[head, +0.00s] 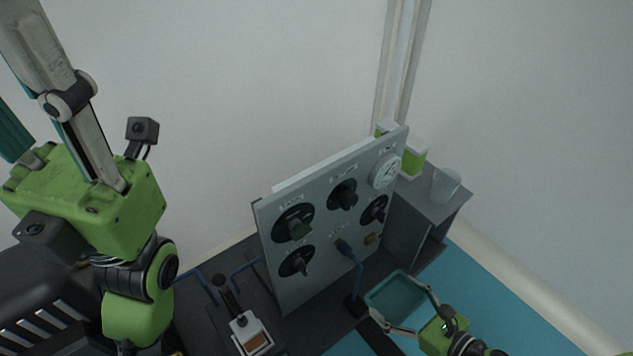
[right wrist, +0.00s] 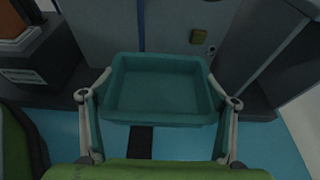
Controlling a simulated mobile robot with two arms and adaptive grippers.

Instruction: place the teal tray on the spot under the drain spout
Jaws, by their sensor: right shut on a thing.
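The teal tray (head: 396,294) is a shallow open rectangular box, empty inside, in front of the right end of the grey panel. My right gripper (head: 403,302) is shut on it, one finger at each side. In the right wrist view the tray (right wrist: 160,88) looks level between the two fingers of my right gripper (right wrist: 160,96). Whether it touches the surface below cannot be told. A small brass-coloured fitting (head: 371,239), possibly the drain spout, is low on the panel, and also shows beyond the tray (right wrist: 198,36). The spot is not distinguishable. My left gripper is out of view.
The grey panel (head: 330,268) carries several black knobs and a dial (head: 385,171). A blue upright pipe (head: 359,281) stands close left of the tray. A grey cabinet (head: 427,215) with a clear cup (head: 445,184) stands to the right. Blue surface (head: 495,290) is clear at right.

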